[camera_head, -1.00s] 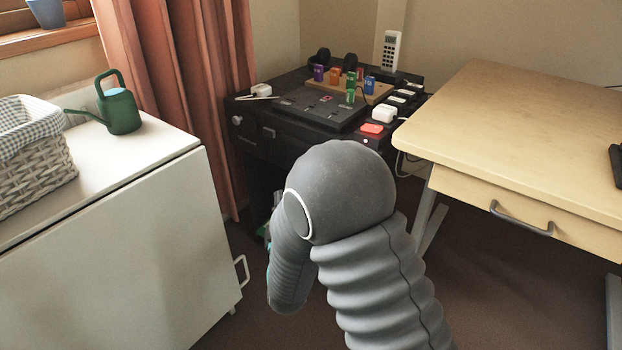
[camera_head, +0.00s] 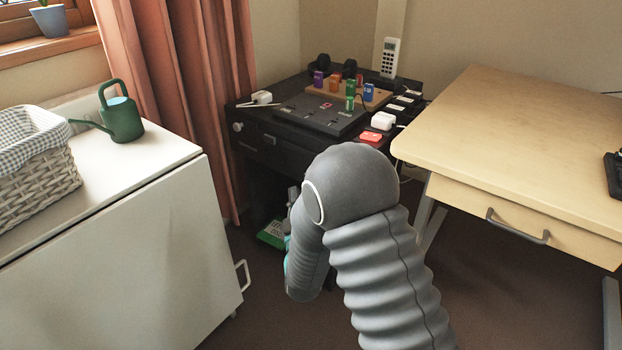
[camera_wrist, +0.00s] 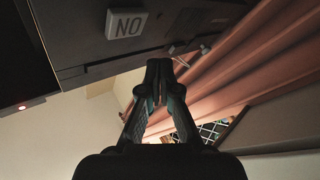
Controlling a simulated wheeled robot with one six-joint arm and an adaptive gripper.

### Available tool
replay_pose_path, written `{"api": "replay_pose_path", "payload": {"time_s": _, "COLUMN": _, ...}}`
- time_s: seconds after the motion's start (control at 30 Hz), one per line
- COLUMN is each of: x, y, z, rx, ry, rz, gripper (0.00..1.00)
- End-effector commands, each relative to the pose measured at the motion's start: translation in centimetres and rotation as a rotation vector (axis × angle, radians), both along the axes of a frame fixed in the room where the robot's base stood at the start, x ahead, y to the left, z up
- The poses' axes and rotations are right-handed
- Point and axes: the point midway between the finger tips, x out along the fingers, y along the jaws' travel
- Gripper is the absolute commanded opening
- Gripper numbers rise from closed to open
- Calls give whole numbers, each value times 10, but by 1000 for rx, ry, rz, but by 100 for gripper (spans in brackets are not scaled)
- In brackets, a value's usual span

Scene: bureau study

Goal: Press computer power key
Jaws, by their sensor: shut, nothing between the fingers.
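In the wrist view a pale square key (camera_wrist: 126,23), whose letters appear as NO in this picture, sits on a dark panel at the top. I cannot tell for sure that it is the computer power key. My gripper (camera_wrist: 160,72) is shut and empty, below and right of this key and apart from it in the picture. In the head view my arm hides most of the gripper and the front of the black desk (camera_head: 255,142). No computer can be made out there.
A black board (camera_head: 318,117), a white plug-like block (camera_head: 383,121) and a red block (camera_head: 371,136) lie on the black desk. A wooden desk (camera_head: 500,130) stands right, a white cabinet (camera_head: 120,255) left. A green-and-white item (camera_head: 272,233) is low beside my arm. A curtain (camera_head: 165,70) hangs behind.

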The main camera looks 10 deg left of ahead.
Motion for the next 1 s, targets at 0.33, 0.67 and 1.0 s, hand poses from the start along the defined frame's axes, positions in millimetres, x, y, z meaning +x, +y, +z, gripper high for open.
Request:
{"api": "replay_pose_path", "payload": {"time_s": 0.33, "x": 27, "y": -11, "z": -1, "rx": 1, "ry": 1, "rz": -1, "gripper": 0}}
{"api": "replay_pose_path", "payload": {"time_s": 0.67, "x": 30, "y": -12, "z": 0, "rx": 1, "ry": 1, "rz": -1, "gripper": 0}}
{"api": "replay_pose_path", "payload": {"time_s": 1.0, "x": 30, "y": -12, "z": 0, "rx": 1, "ry": 2, "rz": -1, "gripper": 0}}
